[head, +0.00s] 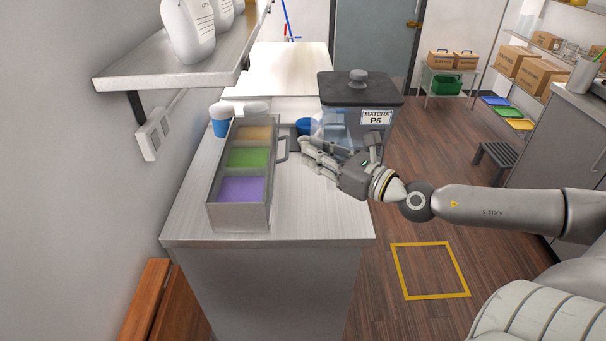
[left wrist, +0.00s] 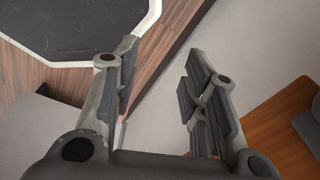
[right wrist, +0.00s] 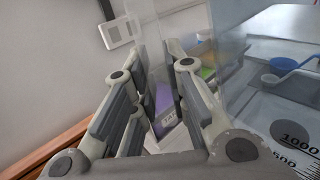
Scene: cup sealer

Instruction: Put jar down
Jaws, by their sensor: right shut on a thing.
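A clear jar with dark volume marks (right wrist: 288,128) fills the right side of the right wrist view, beside my right gripper (right wrist: 152,72). My right gripper is shut on a clear part of it, which shows as a see-through panel between the fingers. In the head view my right gripper (head: 308,150) is over the right half of the counter (head: 315,205); the clear jar is hard to make out there against the matcha container. I cannot tell whether the jar touches the counter. My left gripper (left wrist: 162,60) is open and empty, away from the counter.
A topping tray (head: 238,218) with orange, green and purple sections stands left of the right gripper. A lidded container marked MATCHA P6 (head: 376,117) stands behind it. The front right counter is clear. A shelf (head: 165,75) overhangs the left.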

